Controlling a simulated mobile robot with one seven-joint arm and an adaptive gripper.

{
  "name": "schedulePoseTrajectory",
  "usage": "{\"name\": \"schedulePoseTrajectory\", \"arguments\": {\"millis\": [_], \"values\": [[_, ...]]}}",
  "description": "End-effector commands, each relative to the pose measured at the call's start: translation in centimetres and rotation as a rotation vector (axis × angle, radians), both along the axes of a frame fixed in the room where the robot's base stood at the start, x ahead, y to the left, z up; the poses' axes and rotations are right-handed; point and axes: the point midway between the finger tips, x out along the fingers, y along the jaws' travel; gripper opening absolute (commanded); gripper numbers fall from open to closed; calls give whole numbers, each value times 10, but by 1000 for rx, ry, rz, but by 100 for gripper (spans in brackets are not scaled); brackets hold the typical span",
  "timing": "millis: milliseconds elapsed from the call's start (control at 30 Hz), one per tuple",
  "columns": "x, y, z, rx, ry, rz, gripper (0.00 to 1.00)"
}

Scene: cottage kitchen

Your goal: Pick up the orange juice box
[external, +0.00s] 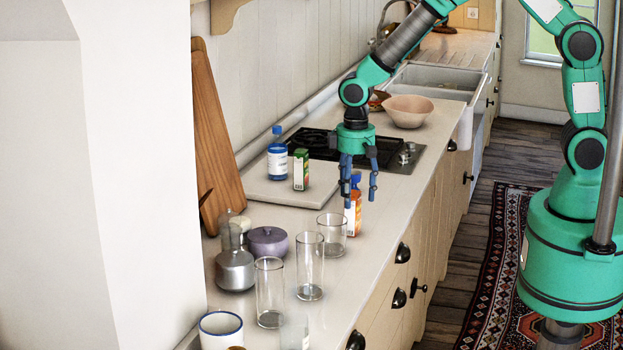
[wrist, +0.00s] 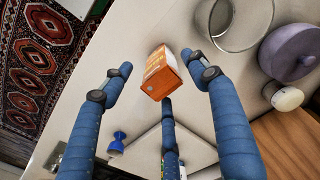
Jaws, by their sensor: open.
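The orange juice box (external: 354,218), orange and white, stands on the counter near its front edge. In the wrist view the orange box (wrist: 160,74) lies between the tips of my blue fingers, with visible gaps to the left and right ones. My gripper (wrist: 157,75) is open and has no hold on the box. How far the tips reach down beside the box is hard to tell.
Several clear glasses (external: 310,266) stand in front of the box, one close by. A green carton (external: 301,170) and a blue-capped bottle (external: 277,160) stand on a pale board (external: 262,190) to the left. A purple pot (external: 268,242) and the stove (external: 405,160) are also near.

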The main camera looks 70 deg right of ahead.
Motion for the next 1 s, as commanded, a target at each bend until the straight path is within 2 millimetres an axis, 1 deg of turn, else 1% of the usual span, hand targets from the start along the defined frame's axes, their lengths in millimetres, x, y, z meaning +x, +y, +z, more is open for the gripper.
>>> {"name": "schedulePoseTrajectory", "arguments": {"millis": [167, 500, 600, 1000], "values": [[0, 0, -7, 0, 2, 0, 59], [3, -1, -44, 0, 2, 0, 59], [3, -1, -50, 0, 1, 0, 59], [3, -1, -52, 0, 0, 0, 59]]}}
